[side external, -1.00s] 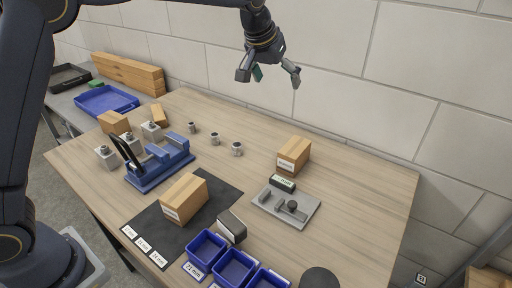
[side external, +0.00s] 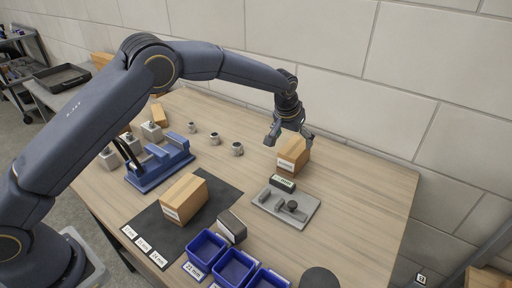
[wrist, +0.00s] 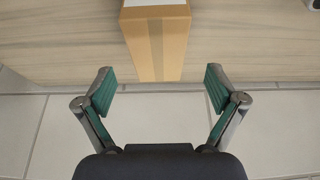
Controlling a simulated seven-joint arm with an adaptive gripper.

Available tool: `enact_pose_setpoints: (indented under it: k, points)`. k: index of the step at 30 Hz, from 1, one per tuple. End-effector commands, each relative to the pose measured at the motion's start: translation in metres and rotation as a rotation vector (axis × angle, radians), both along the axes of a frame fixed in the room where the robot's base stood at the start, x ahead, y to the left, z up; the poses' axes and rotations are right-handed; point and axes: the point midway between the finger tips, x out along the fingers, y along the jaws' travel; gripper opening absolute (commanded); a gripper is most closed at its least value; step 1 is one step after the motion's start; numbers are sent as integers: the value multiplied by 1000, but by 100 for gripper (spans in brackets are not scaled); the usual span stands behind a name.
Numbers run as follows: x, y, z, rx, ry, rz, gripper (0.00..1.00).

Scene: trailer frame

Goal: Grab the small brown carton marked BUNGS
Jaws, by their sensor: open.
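A small brown carton (side external: 293,157) with a white label stands at the back right of the wooden table, behind a grey plate. My gripper (side external: 289,141) is over its upper part, fingers apart. In the wrist view the carton (wrist: 155,45) lies ahead of the open fingers, roughly centred between them, and its far end is cut off by the frame. The fingers do not appear to touch it. A second brown carton (side external: 184,198) with a white label lies on the dark mat. The print on both labels is too small to read.
The grey plate (side external: 286,207) with metal parts and a dark block (side external: 283,184) lies just in front of the carton. Blue bins (side external: 235,266) stand at the front edge. A blue vise (side external: 160,164) and metal pieces are on the left. A block wall (side external: 400,100) rises behind.

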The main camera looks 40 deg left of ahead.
Motion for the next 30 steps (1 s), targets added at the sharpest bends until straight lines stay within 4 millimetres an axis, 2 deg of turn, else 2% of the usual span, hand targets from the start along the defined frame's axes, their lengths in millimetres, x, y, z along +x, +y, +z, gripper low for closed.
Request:
enact_pose_setpoints:
  k: [4,9,30]
  points:
    - [7,-2,-25,1,4,0,94]
    - [15,-2,-42,0,2,0,94]
    - [16,-2,-48,0,1,0,94]
